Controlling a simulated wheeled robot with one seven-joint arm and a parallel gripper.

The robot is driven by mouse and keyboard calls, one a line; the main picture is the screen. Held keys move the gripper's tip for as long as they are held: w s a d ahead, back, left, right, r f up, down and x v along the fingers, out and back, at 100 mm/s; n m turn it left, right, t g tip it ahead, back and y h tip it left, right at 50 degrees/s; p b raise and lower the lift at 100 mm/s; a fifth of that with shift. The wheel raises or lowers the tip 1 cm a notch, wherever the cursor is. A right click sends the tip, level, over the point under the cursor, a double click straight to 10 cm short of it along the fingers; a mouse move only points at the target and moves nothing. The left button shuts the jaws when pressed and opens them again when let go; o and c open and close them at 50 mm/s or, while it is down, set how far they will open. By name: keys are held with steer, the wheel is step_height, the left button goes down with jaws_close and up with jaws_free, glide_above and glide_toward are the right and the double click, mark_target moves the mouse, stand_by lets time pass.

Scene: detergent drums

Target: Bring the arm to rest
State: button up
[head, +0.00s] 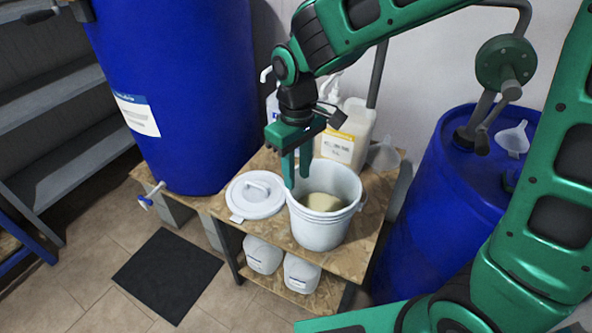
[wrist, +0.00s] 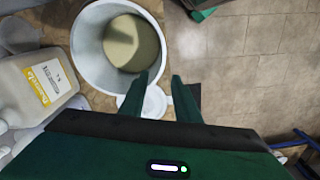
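My gripper (head: 297,172) hangs fingers-down over the near-left rim area of a white bucket (head: 322,228). In the wrist view the two green fingers (wrist: 160,88) stand apart with nothing between them, so it is open and empty. The bucket (wrist: 86,45) holds a pale yellowish substance (wrist: 131,43). I cannot tell whether the fingertips are inside the bucket or just above its rim. My green arm reaches in from the right and over the top of the head view.
A white lid (head: 256,196) lies left of the bucket on the wooden bench (head: 352,258). A labelled jug (head: 347,133) and pump bottles stand behind. Blue drums flank the bench left (head: 185,85) and right (head: 428,225). White canisters (head: 301,273) sit below. A dark mat (head: 167,274) lies on open floor.

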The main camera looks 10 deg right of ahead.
steer(key=s+d+r+m, duration=0.2)
steer(key=s+d+m, duration=0.1)
steer(key=d, duration=0.8)
steer(key=s+d+r+m, duration=0.3)
steer(key=d+m, duration=0.1)
steer(key=d, duration=0.6)
steer(key=s+d+m, duration=0.6)
steer(key=s+d, duration=0.5)
steer(key=s, duration=0.3)
steer(key=shift+d+m, duration=0.2)
steer(key=shift+m, duration=0.2)
steer(key=shift+s+f, duration=0.1)
steer(key=shift+w+f, duration=0.25)
steer(key=shift+w, duration=0.4)
